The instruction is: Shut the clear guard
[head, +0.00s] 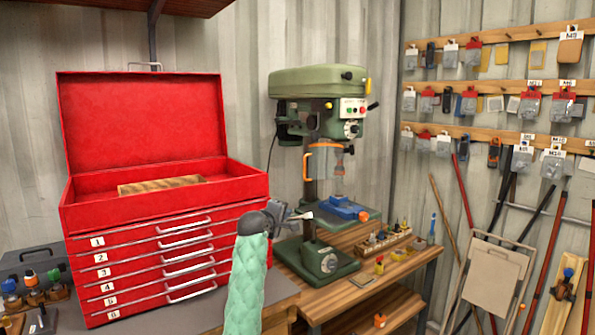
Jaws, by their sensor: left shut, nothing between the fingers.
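The green drill press (318,85) stands on the wooden bench against the back wall. Its clear guard (321,161), a see-through panel with orange edges and an orange handle on its left side, hangs below the drill head beside the chuck. I cannot tell exactly how far it is swung. A blue vise (344,208) sits on the press table below the chuck. My left gripper (309,215) is shut and empty, below and slightly left of the guard, apart from it. Its arm in a mint-green sleeve comes up from the bottom. My right gripper is not in view.
A red tool chest (150,265) with raised lid and numbered drawers stands close on the left. A wooden block of small bits (383,241) lies on the bench right of the press. A folded board (495,275) leans further right. Tool rails hang on the right wall.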

